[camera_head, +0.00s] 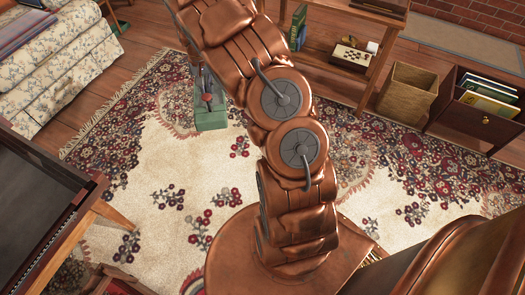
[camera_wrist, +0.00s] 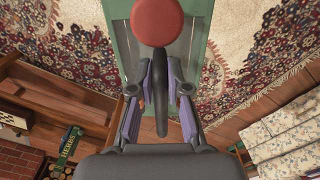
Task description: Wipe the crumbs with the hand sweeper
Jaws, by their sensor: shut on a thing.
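The hand sweeper (camera_head: 210,119) is a green box-like tool over the patterned rug, left of my copper arm in the head view. In the wrist view its green body (camera_wrist: 206,28) carries a round red knob (camera_wrist: 157,20) and a dark handle (camera_wrist: 160,110). My gripper (camera_wrist: 160,88) is shut on the dark handle, with a purple-padded finger on each side. In the head view my arm covers part of the sweeper and most of the gripper. I cannot tell whether the sweeper touches the rug. I can make out no crumbs in either view.
The rug (camera_head: 150,218) has open room at left. A floral sofa (camera_head: 62,72) stands at upper left and a dark-topped table (camera_head: 40,200) at left. A wooden shelf (camera_head: 335,75), a wooden bin (camera_head: 405,92) and a book crate (camera_head: 463,122) stand at upper right.

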